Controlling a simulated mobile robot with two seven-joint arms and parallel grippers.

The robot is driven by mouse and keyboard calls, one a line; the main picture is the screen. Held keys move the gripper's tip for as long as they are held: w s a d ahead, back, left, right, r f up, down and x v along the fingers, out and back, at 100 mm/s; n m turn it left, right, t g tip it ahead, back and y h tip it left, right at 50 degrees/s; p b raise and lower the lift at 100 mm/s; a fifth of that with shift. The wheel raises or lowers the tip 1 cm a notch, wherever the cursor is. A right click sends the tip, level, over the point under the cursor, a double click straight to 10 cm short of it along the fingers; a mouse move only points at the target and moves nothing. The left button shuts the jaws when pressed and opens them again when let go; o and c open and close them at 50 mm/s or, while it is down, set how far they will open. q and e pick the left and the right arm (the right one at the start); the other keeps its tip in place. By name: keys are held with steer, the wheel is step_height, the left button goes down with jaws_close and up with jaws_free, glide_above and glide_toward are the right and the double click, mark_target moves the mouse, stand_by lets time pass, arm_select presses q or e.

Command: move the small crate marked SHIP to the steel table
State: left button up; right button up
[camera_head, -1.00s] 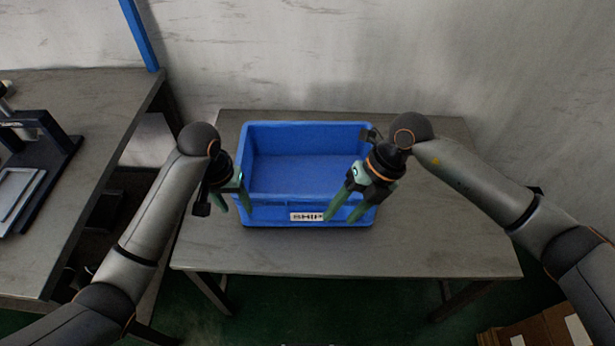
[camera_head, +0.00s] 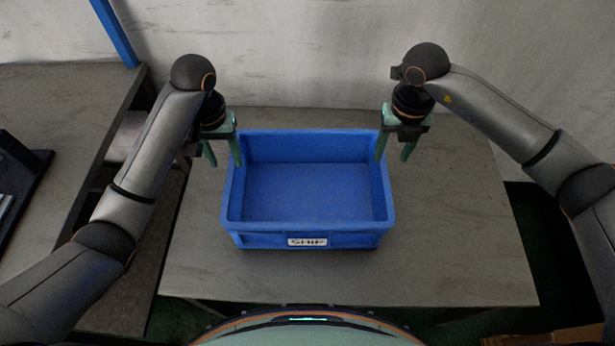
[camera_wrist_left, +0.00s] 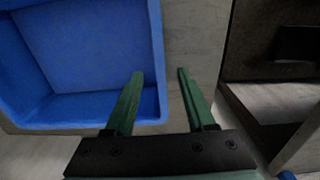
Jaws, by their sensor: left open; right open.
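The blue crate (camera_head: 262,240) with a white SHIP label (camera_head: 307,242) stands upright and empty on a grey table (camera_head: 450,255). My left gripper (camera_head: 224,160) is open, pointing down at the crate's left wall near the back. In the left wrist view its fingers (camera_wrist_left: 160,73) lie on either side of the crate's side wall (camera_wrist_left: 157,50), one over the inside and one outside; contact cannot be told. My right gripper (camera_head: 393,158) is open, pointing down at the right wall near the back, its fingers apart across the rim.
A second grey table (camera_head: 50,90) stands at the left, with a dark fixture (camera_head: 25,170) on it and a gap between the tables. A blue post (camera_head: 113,30) and a pale wall stand behind. The table is clear around the crate.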

mark_target(236, 188)
arm_select(q)
steer(key=shift+s, duration=0.2)
arm_select(e)
steer(key=shift+s+r, duration=0.1)
steer(key=shift+s, duration=0.1)
arm_select(q)
steer(key=shift+f, duration=0.3)
arm_select(e)
steer(key=shift+f, duration=0.4)
arm_select(q)
step_height(236, 188, down, 12)
steer(key=shift+r, duration=0.1)
arm_select(e)
step_height(236, 188, down, 12)
steer(key=shift+r, duration=0.1)
arm_select(q)
steer(key=shift+c, duration=0.2)
arm_select(e)
steer(key=shift+c, duration=0.2)
arm_select(q)
jaws_close()
arm_select(e)
jaws_close()
steer(key=shift+r, duration=0.1)
